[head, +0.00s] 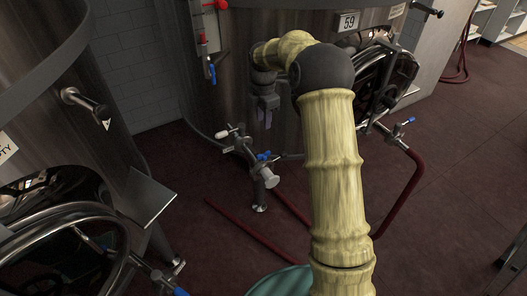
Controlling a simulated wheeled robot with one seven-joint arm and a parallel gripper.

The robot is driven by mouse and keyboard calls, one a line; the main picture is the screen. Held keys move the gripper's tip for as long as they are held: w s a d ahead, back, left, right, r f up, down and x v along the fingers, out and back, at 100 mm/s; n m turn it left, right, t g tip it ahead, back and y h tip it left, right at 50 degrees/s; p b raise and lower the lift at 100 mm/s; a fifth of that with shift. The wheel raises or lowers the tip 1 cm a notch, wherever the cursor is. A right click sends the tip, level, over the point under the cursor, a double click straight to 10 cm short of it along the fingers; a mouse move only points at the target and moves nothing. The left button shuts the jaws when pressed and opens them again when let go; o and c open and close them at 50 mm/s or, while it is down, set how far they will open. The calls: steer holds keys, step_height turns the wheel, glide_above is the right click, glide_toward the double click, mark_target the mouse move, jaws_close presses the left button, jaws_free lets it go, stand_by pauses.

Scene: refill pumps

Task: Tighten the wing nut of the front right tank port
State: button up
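A large steel tank (225,95) marked 59 stands in the middle. A port assembly (243,146) with a blue-handled valve sticks out low at its front. A second port (395,134) with a blue handle is at the tank's lower right, with a red hose at it. The wing nut is too small to make out at either port. My gripper (265,121) points down in front of the tank, above and apart from the first port. Its fingers are small and dark, so their opening is unclear. My yellow-covered arm hides part of the tank front.
Another tank (125,90) with an open round hatch stands at the left, close by. Red hoses (250,233) lie on the dark red floor. Free floor shows at the right. A red-and-white fitting hangs on the tank's upper left.

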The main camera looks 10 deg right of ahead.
mark_target(264, 157)
step_height(264, 157, down, 16)
steer(key=shift+r+p, duration=0.1)
steer(key=shift+p, duration=0.4)
jaws_close()
